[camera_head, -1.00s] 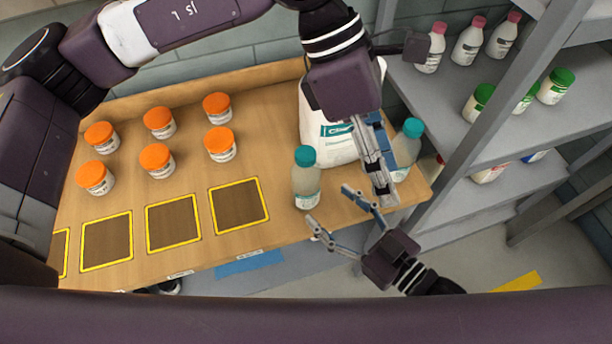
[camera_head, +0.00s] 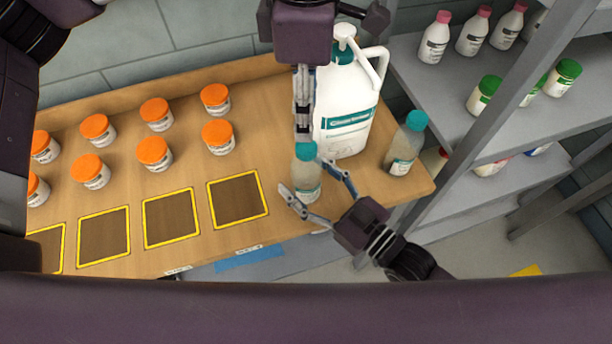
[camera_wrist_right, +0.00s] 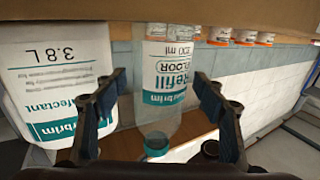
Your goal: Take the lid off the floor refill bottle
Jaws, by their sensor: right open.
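The floor refill bottle (camera_head: 306,186) is a small clear bottle with a teal lid (camera_head: 306,152), standing upright near the table's front edge. Its "Refill FLOOR" label shows in the right wrist view (camera_wrist_right: 166,75). The lid is on it. My right gripper (camera_head: 318,188) is open, with one finger on either side of the bottle's body; a grip on it does not show. Its fingers also flank the bottle in the right wrist view (camera_wrist_right: 165,100). My left gripper (camera_head: 303,132) points down right at the lid, its fingers seen edge-on, so their opening and any contact are unclear.
A large white jug (camera_head: 346,115) stands close behind the bottle. Another teal-lidded bottle (camera_head: 404,150) stands to its right. Several orange-lidded jars (camera_head: 154,152) and yellow-framed squares (camera_head: 170,218) lie left. A grey shelf (camera_head: 450,85) with bottles is at right.

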